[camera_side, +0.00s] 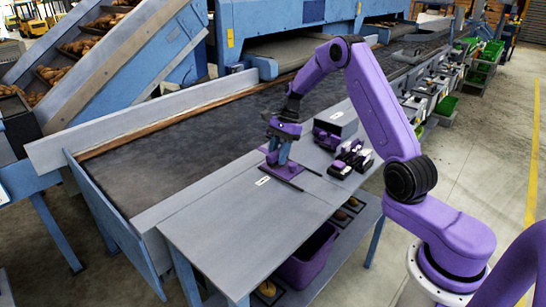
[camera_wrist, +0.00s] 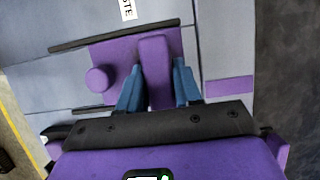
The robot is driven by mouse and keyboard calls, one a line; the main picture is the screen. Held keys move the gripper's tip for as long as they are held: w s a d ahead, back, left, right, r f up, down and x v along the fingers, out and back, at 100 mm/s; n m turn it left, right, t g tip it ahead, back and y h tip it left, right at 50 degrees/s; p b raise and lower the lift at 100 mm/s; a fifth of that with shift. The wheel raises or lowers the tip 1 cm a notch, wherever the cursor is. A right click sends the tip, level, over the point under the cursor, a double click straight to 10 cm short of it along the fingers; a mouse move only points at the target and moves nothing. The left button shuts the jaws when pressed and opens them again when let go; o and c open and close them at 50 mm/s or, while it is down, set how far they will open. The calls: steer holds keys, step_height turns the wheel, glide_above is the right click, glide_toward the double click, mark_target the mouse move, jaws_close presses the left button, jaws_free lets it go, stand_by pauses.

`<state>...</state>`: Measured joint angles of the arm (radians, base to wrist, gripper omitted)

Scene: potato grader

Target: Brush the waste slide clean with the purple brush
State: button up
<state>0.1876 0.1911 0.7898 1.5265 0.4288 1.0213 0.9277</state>
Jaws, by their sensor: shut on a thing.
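My gripper (camera_wrist: 158,92) points down over the grey table, its blue fingers shut on a purple block (camera_wrist: 155,60). It also shows in the side view (camera_side: 280,150). The block stands over a flat purple plate (camera_wrist: 112,52) with a round purple knob (camera_wrist: 100,78). I cannot tell whether the block is the brush or part of the plate. The plate lies between two dark rails (camera_wrist: 80,108), beside a white label (camera_wrist: 127,8) ending in "STE", which seems to mark the waste slide. The fingers and block hide part of the plate.
A purple-sided box (camera_side: 327,138) and a group of purple, black and white items (camera_side: 350,160) stand right of my gripper. A dark conveyor belt (camera_side: 190,145) runs behind a grey rail. The table's near left part (camera_side: 225,230) is clear. A purple bin (camera_side: 308,258) sits below.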

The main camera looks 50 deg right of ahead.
steer(key=shift+d, duration=0.95)
steer(key=shift+a+r, duration=0.1)
steer(key=shift+a, duration=3.4)
step_height(320, 180, up, 8)
steer(key=shift+d, duration=0.15)
